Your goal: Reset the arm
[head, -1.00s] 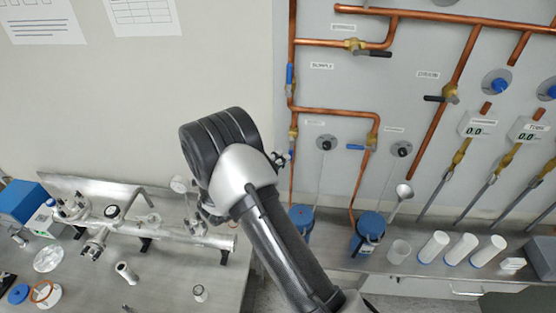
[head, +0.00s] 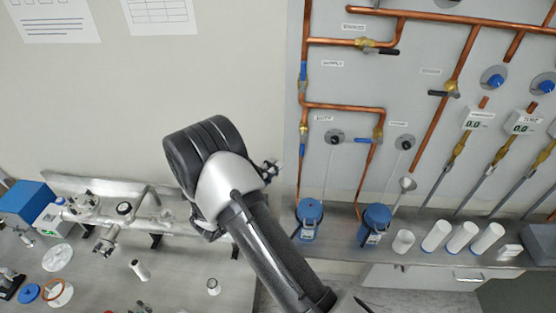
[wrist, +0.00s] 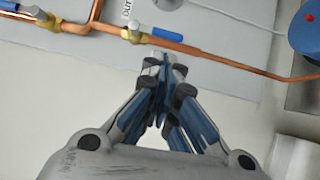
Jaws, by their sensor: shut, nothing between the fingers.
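My gripper (wrist: 164,68) shows in the wrist view with its blue-and-grey fingers together and nothing between them. It is in front of the grey panel, just below a copper pipe (wrist: 232,62) and a brass valve (wrist: 134,32) with a blue handle in that picture. In the head view my black and silver arm is bent across the middle, in front of the wall and panel. My gripper is mostly hidden behind the arm there, with only a small part to the right of the bend.
A metal bench (head: 185,265) at left carries a steel vacuum tube assembly and a blue box (head: 27,199). Two blue-topped flasks (head: 309,215) (head: 375,221) and white cylinders (head: 462,237) stand on the shelf at right. Copper pipes (head: 340,107) and valves line the panel.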

